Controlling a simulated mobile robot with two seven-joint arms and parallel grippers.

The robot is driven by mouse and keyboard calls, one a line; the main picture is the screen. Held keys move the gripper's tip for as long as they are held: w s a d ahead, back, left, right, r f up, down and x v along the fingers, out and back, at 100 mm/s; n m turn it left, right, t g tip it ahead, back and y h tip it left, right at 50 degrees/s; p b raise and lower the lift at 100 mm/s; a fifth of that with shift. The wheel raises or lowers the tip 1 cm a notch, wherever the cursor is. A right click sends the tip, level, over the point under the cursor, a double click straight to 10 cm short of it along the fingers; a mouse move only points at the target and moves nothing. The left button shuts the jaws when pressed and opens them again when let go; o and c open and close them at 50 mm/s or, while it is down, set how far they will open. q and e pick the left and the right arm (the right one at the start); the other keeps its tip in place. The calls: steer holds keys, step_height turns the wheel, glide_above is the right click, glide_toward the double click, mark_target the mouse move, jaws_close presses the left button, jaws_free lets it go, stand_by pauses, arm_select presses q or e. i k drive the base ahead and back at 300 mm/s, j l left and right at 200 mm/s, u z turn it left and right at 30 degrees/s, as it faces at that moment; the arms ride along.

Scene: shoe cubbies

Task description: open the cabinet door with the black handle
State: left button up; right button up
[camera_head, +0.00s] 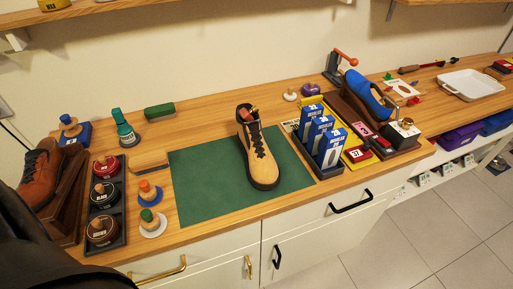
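The cabinet door (320,258) is a pale front panel below the wooden counter, right of a vertical seam. Its short upright black handle (277,257) sits near the door's left edge. The door looks shut. Above it is a drawer front (300,223) with a longer, slanted black handle (350,201). The left-hand door has an upright brass handle (248,267). Neither gripper shows; a dark shape at the lower left may be part of my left arm. The lower part of the doors is cut off by the frame.
The wooden counter (218,120) holds a green mat (205,180) with a tan boot (257,155), plus shoe-care goods. A brass drawer handle (162,270) sticks out at lower left. Tiled floor (430,225) is clear at right, beside a low shelf with purple and blue bins.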

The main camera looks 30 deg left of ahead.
mark_target(287, 253)
steer(key=i+l, duration=0.25)
steer(key=i+l+u, duration=0.25)
steer(key=l+u, duration=0.25)
steer(key=i+l+u, duration=0.2)
steer(key=l, duration=0.2)
steer(key=u, duration=1)
